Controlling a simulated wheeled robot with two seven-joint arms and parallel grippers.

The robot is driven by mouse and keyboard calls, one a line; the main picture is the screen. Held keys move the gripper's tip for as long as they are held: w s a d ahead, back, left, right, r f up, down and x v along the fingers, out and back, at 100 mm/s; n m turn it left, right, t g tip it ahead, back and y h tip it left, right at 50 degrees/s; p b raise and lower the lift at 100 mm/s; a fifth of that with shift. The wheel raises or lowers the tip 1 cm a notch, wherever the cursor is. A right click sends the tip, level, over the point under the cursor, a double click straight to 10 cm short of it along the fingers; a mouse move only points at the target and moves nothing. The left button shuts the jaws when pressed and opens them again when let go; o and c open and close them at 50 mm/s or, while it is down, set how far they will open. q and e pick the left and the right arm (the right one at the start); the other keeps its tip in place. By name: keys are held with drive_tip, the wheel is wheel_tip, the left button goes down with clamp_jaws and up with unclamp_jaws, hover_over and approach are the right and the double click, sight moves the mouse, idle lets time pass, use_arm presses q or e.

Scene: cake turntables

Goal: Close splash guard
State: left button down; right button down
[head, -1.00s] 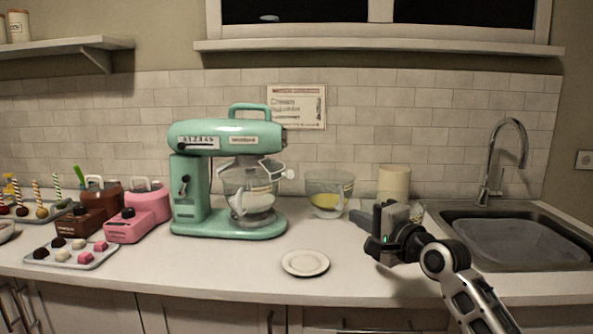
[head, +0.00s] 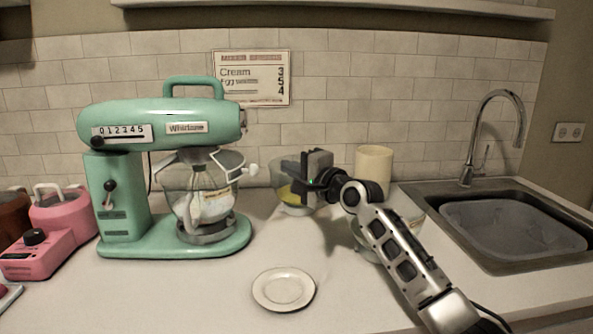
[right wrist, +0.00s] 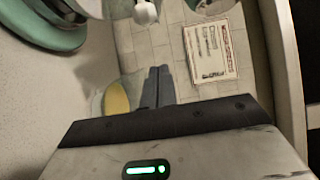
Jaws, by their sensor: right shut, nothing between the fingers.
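The mint-green stand mixer (head: 165,112) stands left of centre with a clear bowl (head: 187,208) holding white contents under its head. The clear splash guard with a white frame (head: 222,160) sits at the top of the bowl. Its white knob (head: 252,169) sticks out to the right; a white knob also shows at the top of the right wrist view (right wrist: 145,12). My right gripper (head: 290,168) is shut and empty, right of the knob and apart from it, in front of the glass bowl with yellow contents. Its dark fingers (right wrist: 158,87) lie together in the wrist view. My left gripper is not visible.
The glass bowl with yellow contents (head: 292,208) is partly hidden by my right gripper. A beige canister (head: 373,163) and another clear bowl (head: 365,240) stand nearby. A small plate (head: 284,289) lies in front. A sink (head: 455,225) is right; a pink appliance (head: 45,245) is left.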

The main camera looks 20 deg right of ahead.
use_arm(q)
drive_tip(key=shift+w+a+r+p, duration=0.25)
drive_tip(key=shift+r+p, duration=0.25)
drive_tip(key=shift+p, duration=0.55)
use_arm(e)
drive_tip(key=a, duration=0.1)
drive_tip(key=w+a, duration=0.1)
drive_tip(key=a, duration=0.1)
drive_tip(key=w+a, duration=0.1)
drive_tip(key=shift+w+a, duration=0.1)
drive_tip(key=shift+a, duration=0.25)
